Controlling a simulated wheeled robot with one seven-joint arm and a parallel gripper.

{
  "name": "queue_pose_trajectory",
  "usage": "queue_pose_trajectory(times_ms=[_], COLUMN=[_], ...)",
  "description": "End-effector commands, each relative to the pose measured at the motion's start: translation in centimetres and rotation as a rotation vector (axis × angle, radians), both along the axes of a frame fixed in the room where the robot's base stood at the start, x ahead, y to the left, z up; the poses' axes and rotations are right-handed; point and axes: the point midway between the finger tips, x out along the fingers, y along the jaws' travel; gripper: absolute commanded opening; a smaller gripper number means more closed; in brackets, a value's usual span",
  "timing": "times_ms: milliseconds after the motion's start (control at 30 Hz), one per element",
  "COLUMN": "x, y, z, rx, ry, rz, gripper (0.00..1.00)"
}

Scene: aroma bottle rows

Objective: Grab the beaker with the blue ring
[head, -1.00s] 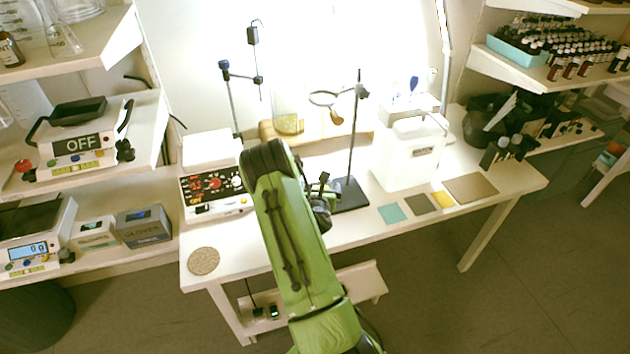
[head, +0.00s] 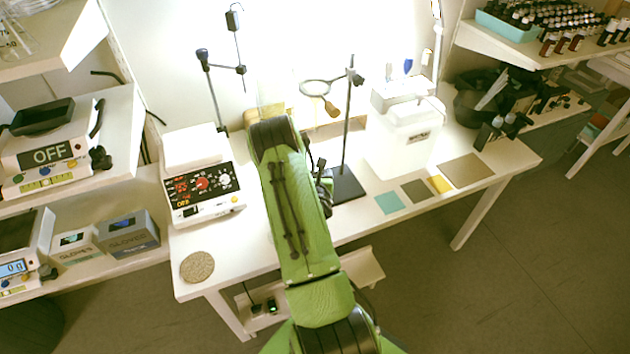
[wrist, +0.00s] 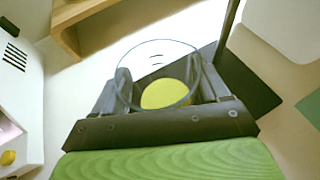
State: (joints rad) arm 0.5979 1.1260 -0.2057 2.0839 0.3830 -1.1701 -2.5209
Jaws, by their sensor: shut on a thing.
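My gripper (wrist: 159,80) is shut on a clear glass beaker (wrist: 153,57) in the wrist view, with one finger on each side of it. The round rim of the beaker faces the camera, and something yellow (wrist: 166,94) shows through the glass. I cannot make out a blue ring on it. In the head view my green arm hides most of the gripper, and only dark parts (head: 324,190) show beside it. Another glass outline with a yellowish tint (head: 271,104) shows behind the arm, near the back of the table; whether it is a separate vessel is unclear.
A ring stand (head: 347,130) rises just right of my arm, its dark base (wrist: 250,85) close to the gripper. A control box with knobs (head: 200,193) stands left, a white container (head: 402,142) right. A cork disc (head: 197,267) and coloured squares (head: 390,203) lie flat on the table.

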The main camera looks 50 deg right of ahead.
Motion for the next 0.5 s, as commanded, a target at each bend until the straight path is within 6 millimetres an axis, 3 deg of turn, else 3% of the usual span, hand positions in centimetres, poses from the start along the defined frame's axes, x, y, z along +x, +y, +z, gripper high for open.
queue_pose_trajectory(times_ms=[33,133,333,500], x=[0.0,0.0,0.0,0.1], y=[0.0,0.0,0.0,0.0], z=[0.0,0.1,0.3,3.7], rx=[0.000,-0.001,-0.002,-0.004], ry=[0.000,-0.002,-0.001,-0.001], rz=[0.000,0.001,0.001,0.002], gripper=[0.51,0.37,0.37,0.37])
